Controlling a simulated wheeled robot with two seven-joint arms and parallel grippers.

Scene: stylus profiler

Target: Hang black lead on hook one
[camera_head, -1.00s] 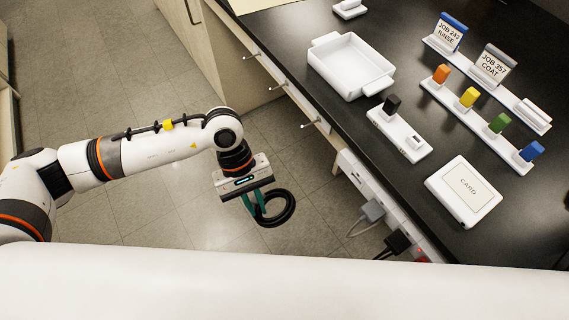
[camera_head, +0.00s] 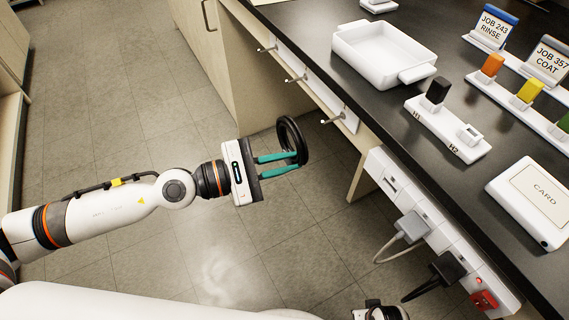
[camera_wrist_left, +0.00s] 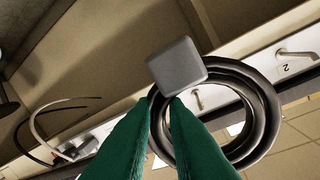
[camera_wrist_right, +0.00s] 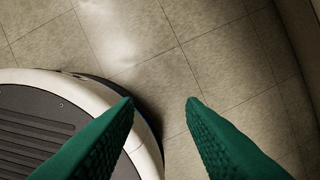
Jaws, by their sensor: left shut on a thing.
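The black lead (camera_head: 290,136) is a coiled ring held off the table at the tips of my left gripper (camera_head: 294,162). In the left wrist view the green fingers (camera_wrist_left: 162,97) are shut at a grey block (camera_wrist_left: 177,62) on the coil (camera_wrist_left: 262,100). Three metal hooks stick out from the bench front: far (camera_head: 267,48), middle (camera_head: 296,79) and near (camera_head: 332,120). The coil is left of the near hook, apart from it in the head view. The left wrist view shows a hook labelled 2 (camera_wrist_left: 295,53) and another hook (camera_wrist_left: 197,101) through the ring, its label hidden. My right gripper (camera_wrist_right: 162,101) is open and empty above the floor.
The black bench top holds a white tray (camera_head: 375,58), a white H1/H2 holder (camera_head: 441,132) with a dark block, coloured blocks on a rack and a card (camera_head: 530,200). Below the edge, a socket strip (camera_head: 400,187) carries plugs and cables. The floor left of the bench is clear.

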